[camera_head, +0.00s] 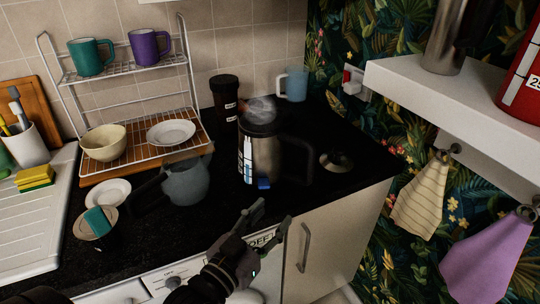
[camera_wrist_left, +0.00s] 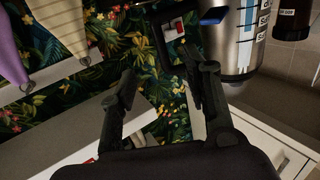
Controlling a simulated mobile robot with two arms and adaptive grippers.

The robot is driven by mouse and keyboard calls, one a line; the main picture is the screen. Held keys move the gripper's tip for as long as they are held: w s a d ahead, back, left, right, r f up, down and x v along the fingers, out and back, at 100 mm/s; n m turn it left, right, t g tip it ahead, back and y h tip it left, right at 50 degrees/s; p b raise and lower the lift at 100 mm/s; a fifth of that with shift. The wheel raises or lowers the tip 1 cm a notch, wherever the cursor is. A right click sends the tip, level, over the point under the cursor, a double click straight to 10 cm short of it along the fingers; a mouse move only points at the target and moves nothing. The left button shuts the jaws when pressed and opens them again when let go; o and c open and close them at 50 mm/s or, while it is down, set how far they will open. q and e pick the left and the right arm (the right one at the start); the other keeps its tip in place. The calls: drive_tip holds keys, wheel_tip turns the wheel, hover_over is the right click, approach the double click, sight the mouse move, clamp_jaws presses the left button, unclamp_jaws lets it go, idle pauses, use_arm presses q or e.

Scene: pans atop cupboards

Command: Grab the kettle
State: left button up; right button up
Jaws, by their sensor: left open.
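The kettle (camera_head: 266,158) stands upright on the black countertop. It has a silver body, a marked level strip, a blue switch at its lower front and a black handle (camera_head: 303,158) on its right. My left gripper (camera_head: 272,214) is open and empty, in front of and below the kettle, near the counter's front edge. In the left wrist view, the kettle's silver side (camera_wrist_left: 238,45) is at the upper right. Its black handle (camera_wrist_left: 160,40) shows beyond the open fingers (camera_wrist_left: 168,82), apart from them. My right gripper is not in view.
A grey jug (camera_head: 186,182) stands left of the kettle, and a dark canister (camera_head: 224,95) and blue mug (camera_head: 293,84) stand behind. A round metal disc (camera_head: 336,160) lies to the right. A white shelf (camera_head: 440,98) juts out at upper right. The front right counter is clear.

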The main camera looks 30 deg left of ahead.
use_arm(q)
drive_tip(key=p, duration=0.2)
approach(307, 173)
drive_tip(key=w, duration=0.5)
drive_tip(key=shift+d+f, duration=0.15)
drive_tip(key=shift+f, duration=0.05)
drive_tip(key=shift+w+f, duration=0.1)
drive_tip(key=shift+w, duration=0.5)
drive_tip(key=w, duration=0.2)
drive_tip(key=w+d+p, duration=0.1)
drive_tip(key=w, duration=0.1)
drive_tip(key=shift+w, duration=0.55)
drive_tip(key=shift+s, duration=0.1)
drive_tip(key=shift+c, duration=0.6)
drive_tip(key=c, duration=0.9)
clamp_jaws()
